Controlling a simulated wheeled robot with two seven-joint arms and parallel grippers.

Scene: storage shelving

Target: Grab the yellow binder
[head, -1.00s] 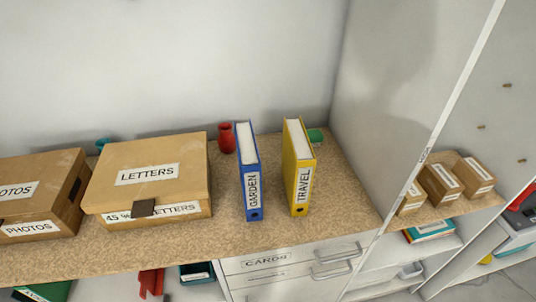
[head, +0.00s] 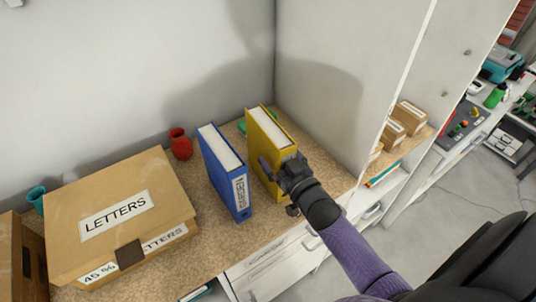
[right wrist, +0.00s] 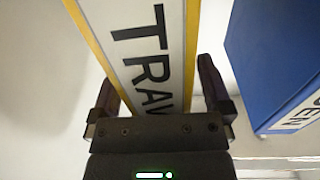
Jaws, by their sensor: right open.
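The yellow binder (head: 262,133) stands upright on the shelf top, to the right of the blue binder (head: 220,165). My right gripper (head: 278,186) is open at the yellow binder's spine and hides most of the spine in the head view. In the right wrist view the white "TRAV…" label (right wrist: 148,50) on the yellow spine lies between the two open fingers (right wrist: 160,95), with a gap on each side. The blue binder (right wrist: 275,65) shows at the right there, apart from the fingers. My left gripper is not in view.
A cardboard LETTERS box (head: 125,215) stands left of the binders. A red vase (head: 180,144) is behind the blue binder, and a green object (head: 242,126) is partly hidden by the yellow one. A tall side panel (head: 335,85) rises close on the right.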

